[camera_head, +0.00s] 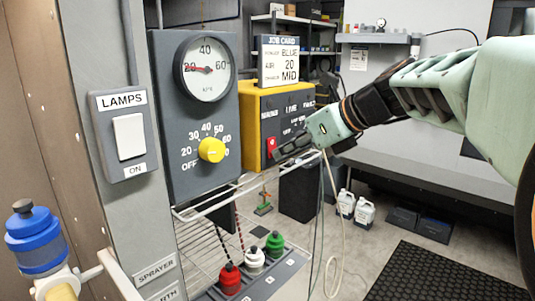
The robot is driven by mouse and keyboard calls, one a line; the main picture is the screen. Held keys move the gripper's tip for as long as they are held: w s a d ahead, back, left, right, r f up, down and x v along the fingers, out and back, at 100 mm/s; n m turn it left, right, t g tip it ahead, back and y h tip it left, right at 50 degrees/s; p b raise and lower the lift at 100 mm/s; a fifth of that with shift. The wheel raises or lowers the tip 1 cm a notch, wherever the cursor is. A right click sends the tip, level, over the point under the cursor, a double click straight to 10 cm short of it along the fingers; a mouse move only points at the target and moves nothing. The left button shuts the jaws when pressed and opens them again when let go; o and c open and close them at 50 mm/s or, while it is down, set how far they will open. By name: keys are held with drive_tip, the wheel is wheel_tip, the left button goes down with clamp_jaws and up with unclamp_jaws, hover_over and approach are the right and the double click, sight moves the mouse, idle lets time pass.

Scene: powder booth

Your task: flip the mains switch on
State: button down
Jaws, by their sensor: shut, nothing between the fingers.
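The mains switch is a small red rocker (271,143) on the dark front panel of a yellow box (249,110). Small lettering above it looks like "MAINS". My gripper (280,154) reaches in from the right, and its dark fingers are shut and empty. The fingertips are just to the right of and below the red switch in the picture. I cannot tell whether they touch it. The fingers hide the lower part of the panel. Which way the rocker is tipped is too small to tell.
A grey gauge panel (170,115) with a yellow knob (211,150) stands left of the box, beside a white LAMPS switch (129,136). A job card (279,62) stands on the box.

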drive_tip(key=shift+a+r, duration=0.1)
idle(0.3)
drive_tip(key=shift+w+a+p, duration=0.1)
drive_tip(key=shift+p, duration=0.2)
drive_tip(key=shift+r+p, duration=0.75)
drive_tip(key=shift+p, duration=0.25)
